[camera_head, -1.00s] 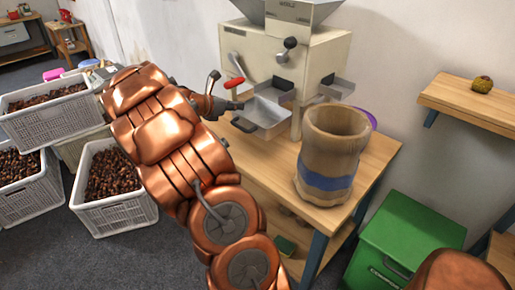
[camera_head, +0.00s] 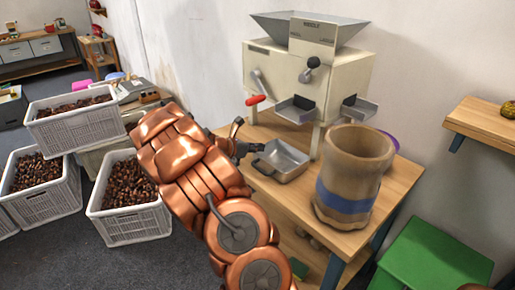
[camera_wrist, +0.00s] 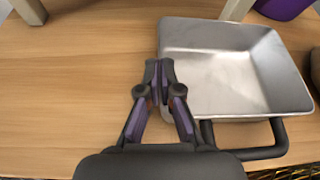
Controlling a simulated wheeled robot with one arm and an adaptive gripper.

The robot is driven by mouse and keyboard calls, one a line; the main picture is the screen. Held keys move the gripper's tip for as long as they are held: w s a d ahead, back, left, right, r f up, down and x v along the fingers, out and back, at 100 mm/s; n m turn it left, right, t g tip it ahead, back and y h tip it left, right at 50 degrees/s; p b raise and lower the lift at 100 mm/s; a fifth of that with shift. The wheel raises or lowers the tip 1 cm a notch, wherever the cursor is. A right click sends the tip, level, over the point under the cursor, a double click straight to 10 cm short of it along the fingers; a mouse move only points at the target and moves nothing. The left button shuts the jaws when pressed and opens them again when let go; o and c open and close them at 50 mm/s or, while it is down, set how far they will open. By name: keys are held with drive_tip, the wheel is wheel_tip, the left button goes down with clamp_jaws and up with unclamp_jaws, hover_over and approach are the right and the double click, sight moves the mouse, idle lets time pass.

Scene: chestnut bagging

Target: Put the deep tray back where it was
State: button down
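The deep tray (camera_head: 290,160) is a grey metal pan with a dark handle, at the table's near left part, below and in front of the machine's outlet chute. It looks empty. In the wrist view the tray (camera_wrist: 222,75) fills the upper right and its handle (camera_wrist: 283,140) points toward me. My gripper (camera_wrist: 160,68) has its fingertips close together at the tray's left rim and looks shut on it. In the head view my gripper (camera_head: 242,146) is at the tray's left. The tray is on or just above the tabletop; I cannot tell which.
The cream machine (camera_head: 300,75) stands on the wooden table (camera_head: 400,185) behind the tray. A sack with a blue band (camera_head: 345,200) stands to the right. Crates of chestnuts (camera_head: 125,228) are on the floor at left; a green box (camera_head: 435,255) is at right.

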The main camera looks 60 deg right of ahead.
drive_tip(key=c, duration=1.8)
unclamp_jaws()
drive_tip(key=shift+f, duration=0.15)
drive_tip(key=shift+c, duration=0.2)
drive_tip(key=o, duration=0.5)
drive_tip(key=shift+a+r, duration=0.1)
drive_tip(key=shift+r, duration=0.15)
drive_tip(key=v, duration=1.1)
drive_tip(key=shift+w+a+p, duration=0.2)
drive_tip(key=shift+a+p, duration=0.1)
drive_tip(key=shift+a, duration=0.05)
drive_tip(key=shift+r, duration=0.1)
